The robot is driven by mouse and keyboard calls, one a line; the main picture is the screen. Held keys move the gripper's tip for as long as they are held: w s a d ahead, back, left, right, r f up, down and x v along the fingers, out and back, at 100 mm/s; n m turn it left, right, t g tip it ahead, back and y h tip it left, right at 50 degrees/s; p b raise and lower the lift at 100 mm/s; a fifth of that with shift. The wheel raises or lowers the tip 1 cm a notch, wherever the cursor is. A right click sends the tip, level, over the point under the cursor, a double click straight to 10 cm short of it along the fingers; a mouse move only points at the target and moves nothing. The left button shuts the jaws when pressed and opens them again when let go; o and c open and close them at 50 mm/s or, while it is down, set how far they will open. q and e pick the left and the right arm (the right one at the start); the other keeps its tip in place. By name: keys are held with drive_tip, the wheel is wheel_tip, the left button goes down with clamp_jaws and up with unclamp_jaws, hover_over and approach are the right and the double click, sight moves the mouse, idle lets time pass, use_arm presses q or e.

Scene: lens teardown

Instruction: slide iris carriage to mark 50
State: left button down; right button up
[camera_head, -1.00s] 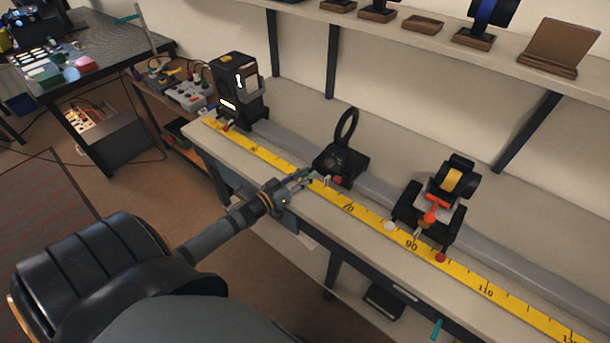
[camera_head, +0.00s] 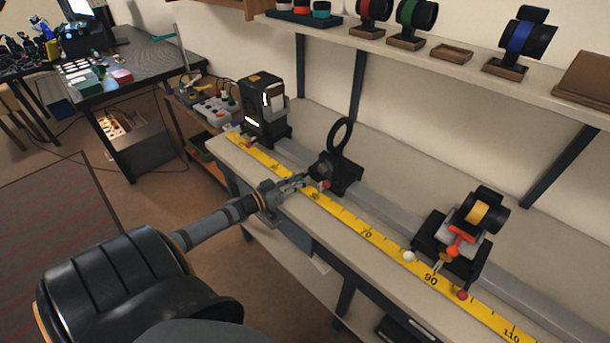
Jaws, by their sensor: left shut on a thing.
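The iris carriage (camera_head: 343,178) is a black block with an upright black ring on the grey rail, left of the 70 label. A small red knob (camera_head: 324,185) shows at its front. My left gripper (camera_head: 305,182) comes in from the left, over the yellow scale (camera_head: 347,222). It is shut at the carriage's front beside the red knob, apparently on a small part of the carriage; its fingers hide the exact grip. Labels 70, 90 and 110 are legible; the number by the carriage is not. My right gripper is out of view.
A black lamp-like unit (camera_head: 264,108) stands on the rail's far left end. Another carriage with a yellow and orange part (camera_head: 465,230) stands near 90, with a white ball (camera_head: 408,256) beside the scale. The rail between lamp and iris carriage looks clear. A shelf (camera_head: 420,62) runs above.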

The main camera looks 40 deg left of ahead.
use_arm(q)
drive_tip(key=c, duration=1.1)
unclamp_jaws()
drive_tip(key=shift+s, duration=0.2)
drive_tip(key=v, duration=1.1)
drive_tip(key=shift+s, duration=0.35)
drive_tip(key=shift+a, duration=0.2)
